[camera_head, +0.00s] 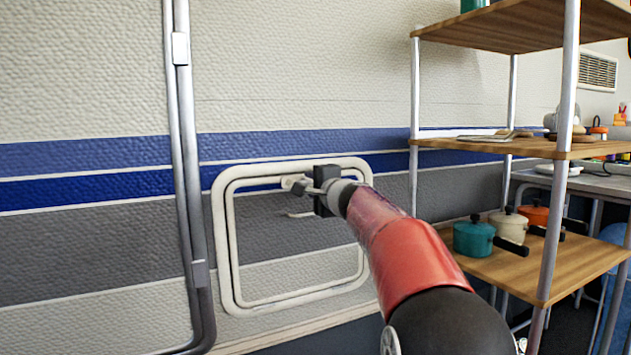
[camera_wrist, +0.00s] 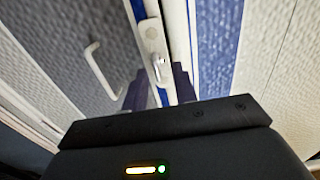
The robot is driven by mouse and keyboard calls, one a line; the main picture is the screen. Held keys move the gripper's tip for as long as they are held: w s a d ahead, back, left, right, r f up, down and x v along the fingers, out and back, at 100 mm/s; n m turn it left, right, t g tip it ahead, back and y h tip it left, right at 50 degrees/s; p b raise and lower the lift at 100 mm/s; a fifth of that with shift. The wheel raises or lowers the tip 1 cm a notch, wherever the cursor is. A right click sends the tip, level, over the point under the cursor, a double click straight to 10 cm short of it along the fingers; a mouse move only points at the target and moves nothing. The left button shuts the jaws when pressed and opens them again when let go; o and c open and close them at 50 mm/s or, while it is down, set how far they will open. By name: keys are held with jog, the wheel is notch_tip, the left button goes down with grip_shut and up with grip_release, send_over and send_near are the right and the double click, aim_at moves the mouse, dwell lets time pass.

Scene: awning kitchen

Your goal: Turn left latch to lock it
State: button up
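A hatch with a rounded cream frame (camera_head: 229,260) is set in the striped wall and looks closed. In the wrist view the latch (camera_wrist: 153,42) is a light plate with a small lever pointing toward my gripper. My gripper (camera_head: 308,187) is in front of the hatch's top edge, just right of the latch. In the wrist view its two dark fingers (camera_wrist: 160,88) are apart, with the lever between them; I cannot tell whether they touch it. A second latch is not visible; my gripper and arm cover part of the top edge.
A vertical metal rail (camera_head: 187,150) stands left. A shelf rack (camera_head: 480,151) with pots stands close on the right.

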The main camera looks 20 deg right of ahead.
jog(key=shift+w+d+f, duration=0.15)
jog(key=shift+w, duration=0.4)
jog(key=shift+w+d+f, duration=0.1)
jog(key=shift+w, duration=0.45)
jog(key=shift+a+r, duration=0.15)
jog(key=shift+a, duration=0.1)
grip_shut()
jog(key=shift+s, duration=0.1)
